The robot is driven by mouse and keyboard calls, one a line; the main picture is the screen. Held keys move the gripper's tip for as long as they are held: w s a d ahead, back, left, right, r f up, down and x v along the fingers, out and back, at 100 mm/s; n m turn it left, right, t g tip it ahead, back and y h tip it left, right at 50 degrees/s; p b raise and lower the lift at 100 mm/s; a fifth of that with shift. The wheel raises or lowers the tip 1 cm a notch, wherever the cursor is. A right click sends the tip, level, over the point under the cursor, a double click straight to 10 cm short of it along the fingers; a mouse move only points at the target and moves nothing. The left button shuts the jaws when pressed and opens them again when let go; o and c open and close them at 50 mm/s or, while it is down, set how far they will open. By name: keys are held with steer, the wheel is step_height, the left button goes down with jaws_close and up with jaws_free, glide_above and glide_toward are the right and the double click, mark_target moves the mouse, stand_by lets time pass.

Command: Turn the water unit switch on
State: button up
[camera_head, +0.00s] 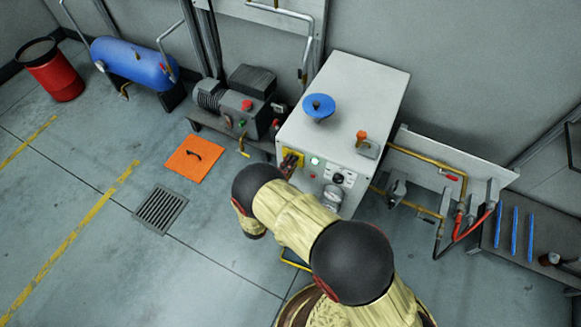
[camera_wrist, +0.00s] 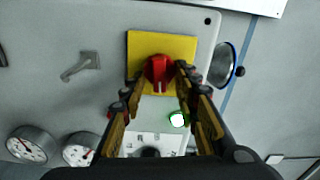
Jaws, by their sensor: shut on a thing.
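The water unit (camera_head: 345,95) is a pale grey cabinet against the wall. On its front, a red rotary switch (camera_wrist: 158,69) sits on a square yellow plate (camera_wrist: 148,40); the plate also shows in the head view (camera_head: 300,157). My gripper (camera_wrist: 160,80) has one finger on each side of the red knob and is shut on it. The knob's pale mark points towards the bottom of the wrist view. In the head view my gripper (camera_head: 289,164) is at the cabinet's front, and my arm hides part of the lower front.
A lit green button (camera_wrist: 177,119) is close beside the switch. A blue handwheel (camera_head: 318,107) and an orange-handled part (camera_head: 361,137) are on the cabinet. A pump (camera_head: 235,100) stands left; pipes (camera_head: 428,165) run right.

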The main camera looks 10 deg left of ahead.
steer(key=shift+f+m+b, duration=0.15)
steer(key=shift+m+b, duration=0.15)
steer(key=shift+m, duration=0.4)
steer(key=o, duration=1.1)
steer(key=shift+c, duration=0.2)
steer(key=v, duration=1.2)
